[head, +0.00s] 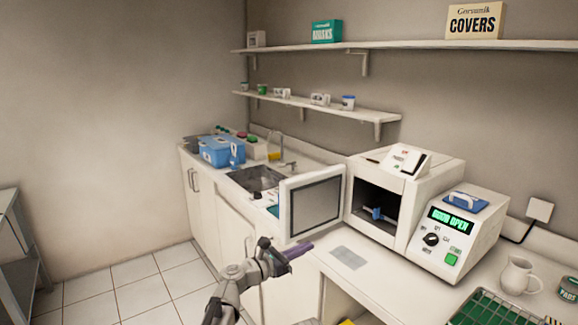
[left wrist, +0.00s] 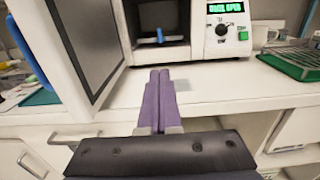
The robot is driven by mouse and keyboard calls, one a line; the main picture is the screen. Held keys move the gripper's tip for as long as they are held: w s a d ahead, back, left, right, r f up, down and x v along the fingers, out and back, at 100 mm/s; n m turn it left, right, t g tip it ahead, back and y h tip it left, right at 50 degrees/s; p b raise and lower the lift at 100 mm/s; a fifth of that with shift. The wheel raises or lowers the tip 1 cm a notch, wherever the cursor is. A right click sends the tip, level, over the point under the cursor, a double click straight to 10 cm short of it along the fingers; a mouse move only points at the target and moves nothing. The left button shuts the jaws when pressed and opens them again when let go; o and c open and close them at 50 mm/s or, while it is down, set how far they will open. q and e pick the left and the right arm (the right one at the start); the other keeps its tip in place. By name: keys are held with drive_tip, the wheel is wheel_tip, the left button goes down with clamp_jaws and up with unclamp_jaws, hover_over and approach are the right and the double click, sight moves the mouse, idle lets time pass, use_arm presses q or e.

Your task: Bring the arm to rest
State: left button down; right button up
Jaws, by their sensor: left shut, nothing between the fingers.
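My left gripper (head: 304,248) has purple fingers and hangs in front of the counter's front edge, below the open door of the white oven-like machine. In the left wrist view its fingers (left wrist: 158,88) lie side by side, shut, with nothing between them, pointing towards the machine. My left arm comes up from the bottom of the head view. My right gripper is not in either view.
The machine (head: 418,178) has its door (head: 314,205) swung open to the left, close by my gripper. A blue item (head: 377,214) is inside. Its display reads "DOOR OPEN". A green rack (head: 490,312) is at right; the floor (head: 130,285) at left is clear.

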use_arm(q)
drive_tip(key=s+a+f+m+g+y, duration=0.2)
drive_tip(key=s+f+m+g+y, duration=0.1)
drive_tip(key=s+f+m, duration=0.35)
drive_tip(key=s+a+f+m+g+y, duration=0.2)
drive_tip(key=s+a+f+m+g, duration=0.1)
drive_tip(key=s+f+m, duration=0.3)
drive_tip(key=s+a+f+m+g+y, duration=0.2)
drive_tip(key=s+a+f+m+y, duration=0.35)
drive_tip(key=a, duration=0.25)
drive_tip(key=s+a+f+m+g+y, duration=0.2)
drive_tip(key=s+a+f+m+y, duration=0.25)
drive_tip(key=a+m, duration=0.3)
drive_tip(key=s+d+r+m+p, duration=0.3)
drive_tip(key=s+d+r+p, duration=0.4)
drive_tip(key=d+r+p, duration=0.2)
wheel_tip(320, 180, up, 2)
drive_tip(key=shift+d+r+g+y+p, duration=0.25)
drive_tip(key=shift+d+g+y+p, duration=0.15)
drive_tip(key=shift+p, duration=0.55)
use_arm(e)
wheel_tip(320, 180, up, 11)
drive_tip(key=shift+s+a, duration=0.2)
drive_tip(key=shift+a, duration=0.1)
use_arm(q)
drive_tip(key=shift+m, duration=0.25)
